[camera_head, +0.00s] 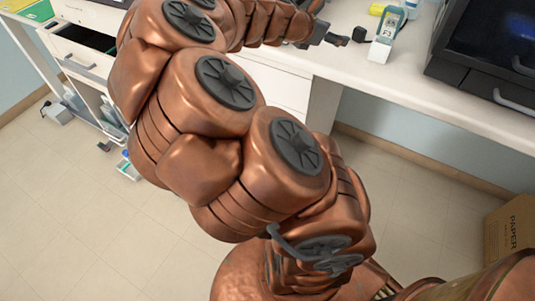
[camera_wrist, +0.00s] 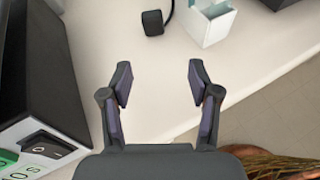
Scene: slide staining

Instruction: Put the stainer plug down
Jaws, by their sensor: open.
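A small black plug (camera_wrist: 152,22) with a dark cable lies on the white counter in the wrist view, beyond my fingertips and apart from them. It also shows as a small dark block (camera_head: 359,34) in the head view. My gripper (camera_wrist: 161,82) is open, with its two fingers spread and only bare counter between them. In the head view, my gripper (camera_head: 338,40) is small and partly hidden by my arm, just left of the plug. A black device (camera_wrist: 38,75) with a rocker power switch (camera_wrist: 46,140) stands left of my fingers in the wrist view.
A white open box (camera_wrist: 208,24) stands right of the plug, with a bottle (camera_head: 390,20) by it in the head view. A large dark machine (camera_head: 485,60) stands on the counter (camera_head: 430,100) at right. The counter edge runs near my right finger.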

